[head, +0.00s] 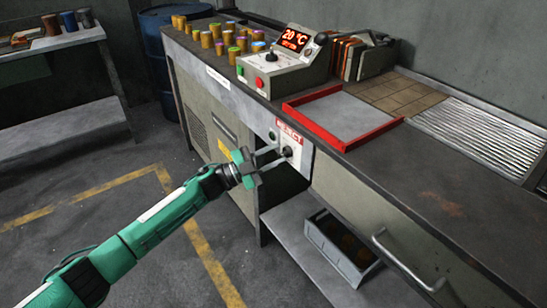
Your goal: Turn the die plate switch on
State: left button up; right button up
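A dark round knob (287,152) sits on a pale panel on the bench's front face, under a small red-and-white label (289,133) whose text is too small to read surely. I cannot tell for certain that it is the die plate switch. My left gripper (281,155) points at this knob, its two fingers apart, one above and one below, with the tips close to it. Whether they touch the knob is unclear. The knob's setting cannot be read. A control box (280,73) on the bench top has a red display (294,39) reading 20 °C. My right gripper is out of view.
A red-framed tray (343,112) lies on the bench top, with several small cylinders (207,39) at the back left. A grey bin (341,248) stands on the lower shelf. A bar handle (405,262) sticks out at right. The floor at left is clear.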

pick_arm(q)
jog(key=shift+s+d+f, duration=0.2)
jog(key=shift+s+a+f, duration=0.1)
jog(key=shift+a+f, duration=0.1)
jog(key=shift+a, duration=0.05)
jog(key=v, duration=1.3)
jog(key=shift+a+r, duration=0.2)
jog(key=shift+a, duration=0.1)
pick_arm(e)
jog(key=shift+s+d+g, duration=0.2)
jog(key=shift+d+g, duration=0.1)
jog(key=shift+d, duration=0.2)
